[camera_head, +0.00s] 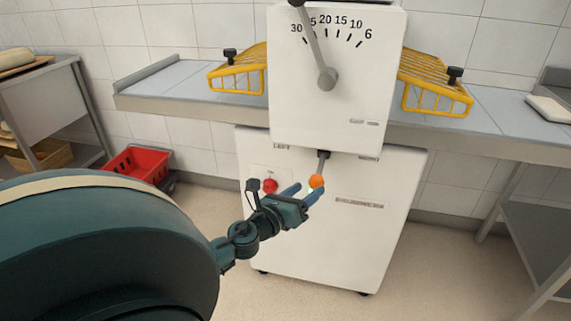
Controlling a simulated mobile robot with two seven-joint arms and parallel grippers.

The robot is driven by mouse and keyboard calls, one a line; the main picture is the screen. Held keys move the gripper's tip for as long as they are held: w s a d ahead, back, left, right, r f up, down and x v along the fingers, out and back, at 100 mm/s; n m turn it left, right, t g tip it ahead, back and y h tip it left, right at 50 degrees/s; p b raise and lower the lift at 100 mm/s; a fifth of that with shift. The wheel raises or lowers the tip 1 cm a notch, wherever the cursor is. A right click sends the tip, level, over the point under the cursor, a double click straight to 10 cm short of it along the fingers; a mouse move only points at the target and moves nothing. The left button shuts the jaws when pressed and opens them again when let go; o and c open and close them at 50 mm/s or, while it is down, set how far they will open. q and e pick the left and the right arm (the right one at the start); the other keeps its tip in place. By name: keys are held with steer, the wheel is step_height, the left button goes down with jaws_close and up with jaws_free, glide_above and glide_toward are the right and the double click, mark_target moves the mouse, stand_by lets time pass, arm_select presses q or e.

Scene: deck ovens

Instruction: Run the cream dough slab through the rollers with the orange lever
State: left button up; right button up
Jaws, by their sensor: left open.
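The white sheeter (335,110) stands ahead, with a numbered dial and a grey handle on its upper body. The orange lever (316,181) hangs below that body as an orange ball on a dark stem. My left gripper (302,190) is open in front of the machine's lower cabinet. Its right fingertip overlaps the orange ball in the picture; I cannot tell if they touch. A flat cream slab (549,108) lies at the right edge, partly cut off; it may be the dough slab. The rollers are hidden behind the white housing. My right gripper is not in view.
Yellow wire guards stand left (238,78) and right (436,82) of the housing, over the grey belt tables (180,85). A red button (270,186) is left of the lever. A red crate (137,167) is on the floor. A rack (60,105) stands far left.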

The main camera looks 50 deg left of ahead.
arm_select(q)
steer(key=s+b, duration=0.1)
steer(key=s, duration=0.7)
steer(key=shift+d, duration=0.35)
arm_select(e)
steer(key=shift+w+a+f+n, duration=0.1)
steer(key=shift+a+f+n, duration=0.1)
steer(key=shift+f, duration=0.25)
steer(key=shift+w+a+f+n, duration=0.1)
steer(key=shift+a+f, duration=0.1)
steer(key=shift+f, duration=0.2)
arm_select(q)
steer(key=shift+s, duration=0.1)
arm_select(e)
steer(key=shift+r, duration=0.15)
